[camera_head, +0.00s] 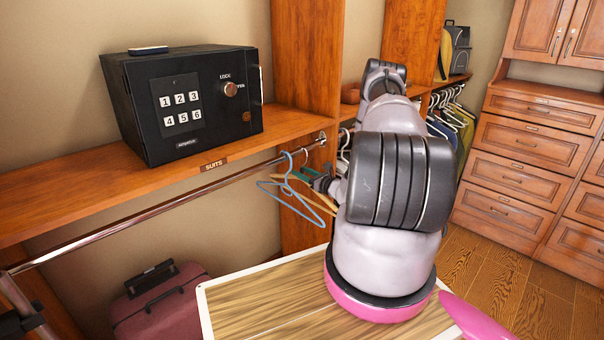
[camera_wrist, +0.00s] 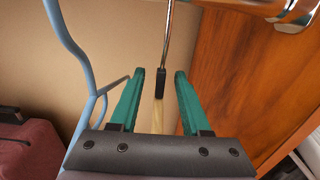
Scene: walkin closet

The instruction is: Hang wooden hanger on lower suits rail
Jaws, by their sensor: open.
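The wooden hanger (camera_head: 320,197) is at the right end of the metal rail (camera_head: 205,190) under the shelf labelled SUITS. Its hook appears to be over the rail; the exact contact is hard to see. In the wrist view its black collar and wooden body (camera_wrist: 157,113) show between my green fingers. My gripper (camera_head: 308,174) is open, with one finger on each side of the hanger (camera_wrist: 159,78). A blue hanger (camera_head: 290,193) hangs on the same rail just left of it; it also shows at the left of the wrist view (camera_wrist: 84,70). My arm hides part of the wooden hanger.
A black safe (camera_head: 215,125) stands on the shelf above. An upright wooden panel (camera_wrist: 245,85) is close to the right of my gripper. A red suitcase (camera_head: 165,305) is below the rail, and a wood-topped surface (camera_head: 265,300) is in front. The rail's left stretch is empty.

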